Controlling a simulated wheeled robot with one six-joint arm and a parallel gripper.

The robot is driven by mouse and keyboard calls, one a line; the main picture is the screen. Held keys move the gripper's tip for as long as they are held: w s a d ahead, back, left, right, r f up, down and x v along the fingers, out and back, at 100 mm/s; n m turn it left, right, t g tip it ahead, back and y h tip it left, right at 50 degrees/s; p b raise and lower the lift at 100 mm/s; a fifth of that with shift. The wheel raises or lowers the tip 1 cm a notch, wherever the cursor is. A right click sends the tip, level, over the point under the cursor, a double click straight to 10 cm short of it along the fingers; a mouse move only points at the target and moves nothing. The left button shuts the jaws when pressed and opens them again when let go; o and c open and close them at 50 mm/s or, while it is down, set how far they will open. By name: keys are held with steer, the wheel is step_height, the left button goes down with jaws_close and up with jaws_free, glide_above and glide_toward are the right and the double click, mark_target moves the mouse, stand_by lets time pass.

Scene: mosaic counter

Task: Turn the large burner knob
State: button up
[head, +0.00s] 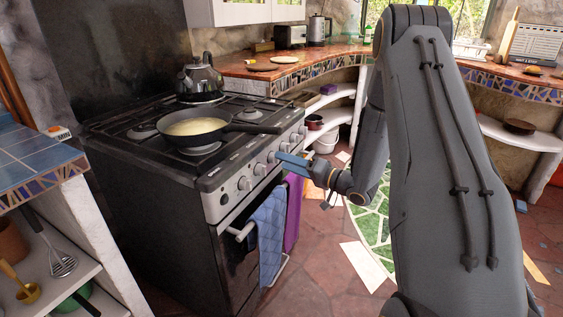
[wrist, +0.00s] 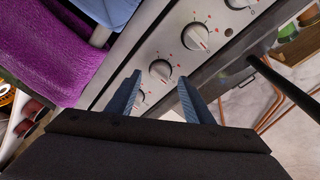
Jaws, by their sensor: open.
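The stove's steel front panel (head: 213,201) carries a row of several similar round knobs. I cannot tell by size which one is the large burner knob. In the wrist view my gripper (wrist: 160,78) is open and empty. One knob (wrist: 160,70) shows in the gap between the fingertips; whether they touch it is unclear. Another knob (wrist: 195,37) is above and to the right, and one (wrist: 138,98) is partly hidden behind the left finger.
A frying pan (head: 192,129) sits on the stove, its handle pointing right towards the front edge. A kettle (head: 200,77) stands behind it. A blue towel (head: 268,235) and a purple towel (head: 293,205) hang from the oven rail below the knobs.

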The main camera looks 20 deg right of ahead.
steer(key=shift+x, duration=1.2)
steer(key=c, duration=1)
